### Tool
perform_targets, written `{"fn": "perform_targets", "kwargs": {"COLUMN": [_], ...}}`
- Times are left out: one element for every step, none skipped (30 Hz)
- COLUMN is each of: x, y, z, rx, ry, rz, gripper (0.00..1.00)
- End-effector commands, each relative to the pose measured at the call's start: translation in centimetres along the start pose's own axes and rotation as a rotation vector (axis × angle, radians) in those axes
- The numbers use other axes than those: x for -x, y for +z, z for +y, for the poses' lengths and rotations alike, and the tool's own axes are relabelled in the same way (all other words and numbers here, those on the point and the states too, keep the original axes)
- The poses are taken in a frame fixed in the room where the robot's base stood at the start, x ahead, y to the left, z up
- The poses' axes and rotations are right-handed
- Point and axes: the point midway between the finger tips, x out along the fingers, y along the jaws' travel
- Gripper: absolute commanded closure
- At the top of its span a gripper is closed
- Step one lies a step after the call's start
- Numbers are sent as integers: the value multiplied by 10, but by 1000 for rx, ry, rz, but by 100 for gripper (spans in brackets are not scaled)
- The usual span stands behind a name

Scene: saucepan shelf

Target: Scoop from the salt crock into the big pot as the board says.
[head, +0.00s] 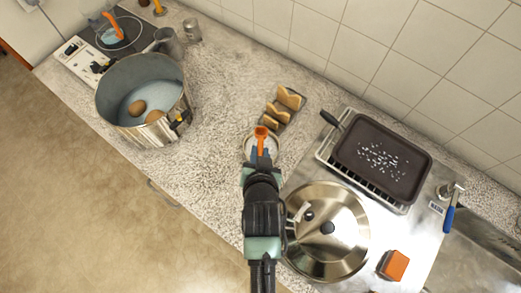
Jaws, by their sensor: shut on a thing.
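My gripper (262,156) is shut on a small orange scoop (261,132), whose bowl points away from me. It is over or in a pale round crock (247,144), which my gripper and arm partly cover. I cannot tell whether the scoop touches the contents or holds any salt. No board with readable writing shows; a small label (437,207) at the right is too small to read.
A rack with bread slices (285,105) stands just beyond the crock. A dark tray with white specks (381,158) sits on a wire rack at right. A large steel lid (328,230) and an orange block (394,265) lie nearer. The counter between pot and crock is clear.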

Motion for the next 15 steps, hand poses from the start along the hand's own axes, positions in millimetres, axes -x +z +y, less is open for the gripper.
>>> {"fn": "perform_targets", "kwargs": {"x": [-4,-6,-8,-10,-11,-13,-15,-16,-18,-20,-21,-23,-24,-25,-27], "y": [5,7,10,12,14,16,18,20,22,24,26,28,29,31,33], "z": [1,2,2,3,3,4,4,5,5,6,6,7,7,8,8], "rx": [0,0,0,0,0,0,0,0,0,0,0,0,0,0,0], "ry": [0,0,0,0,0,0,0,0,0,0,0,0,1,1,1], "rz": [1,1,1,1,1,1,1,1,1,1,1,1,1,1,1], "gripper": [100,100,100,100,100,100,100,100,100,100,100,100,100,100,100]}}
